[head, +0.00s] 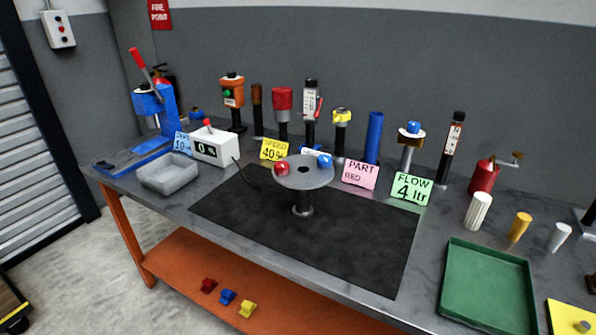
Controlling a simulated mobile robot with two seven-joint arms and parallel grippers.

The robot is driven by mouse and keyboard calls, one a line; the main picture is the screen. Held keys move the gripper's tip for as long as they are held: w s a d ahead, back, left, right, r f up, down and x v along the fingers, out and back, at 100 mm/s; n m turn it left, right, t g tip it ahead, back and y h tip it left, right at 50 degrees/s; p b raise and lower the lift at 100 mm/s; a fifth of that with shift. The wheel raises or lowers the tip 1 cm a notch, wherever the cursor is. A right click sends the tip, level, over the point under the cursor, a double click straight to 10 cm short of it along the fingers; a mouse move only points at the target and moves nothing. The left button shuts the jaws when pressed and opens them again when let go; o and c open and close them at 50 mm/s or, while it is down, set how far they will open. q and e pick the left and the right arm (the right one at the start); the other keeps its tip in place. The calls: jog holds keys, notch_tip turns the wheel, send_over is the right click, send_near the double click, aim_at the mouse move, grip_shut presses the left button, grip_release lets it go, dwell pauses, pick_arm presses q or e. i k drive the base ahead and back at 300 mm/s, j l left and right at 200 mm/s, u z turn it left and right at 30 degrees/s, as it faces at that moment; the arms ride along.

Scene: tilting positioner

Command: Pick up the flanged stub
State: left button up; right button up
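A round grey positioner disc (303,178) stands on a short post over a black mat. A red part (281,169) sits on its left rim and a blue part (324,161) on its back right rim. Both are small, and I cannot tell surely which part is the flanged stub. Red (208,286), blue (227,296) and yellow (248,309) parts of similar look lie on the orange lower shelf. A small grey stub (583,326) shows on a yellow plate at the lower right corner. Neither of my grippers is in view.
A white control box (214,147) reading 0 % and a grey tray (168,174) stand left of the mat. Several upright tools and cards, including a pink "PART RED" card (360,175), line the back. A green tray (488,285) and cylinders stand right. The black mat (350,240) is clear around the post.

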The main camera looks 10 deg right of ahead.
aim_at(304, 176)
jog(key=i+j+z, duration=0.1)
jog(key=j, duration=0.25)
jog(key=i+j+z, duration=0.25)
jog(key=i+j, duration=0.15)
jog(key=j, duration=0.35)
jog(key=i+j+z, duration=0.15)
jog(key=j, duration=0.25)
jog(key=i+j+z, duration=0.1)
jog(key=j, duration=0.3)
jog(key=i+j+z, duration=0.15)
jog(key=j, duration=0.3)
jog(key=j+z, duration=0.1)
jog(key=j, duration=0.3)
jog(key=i, duration=0.05)
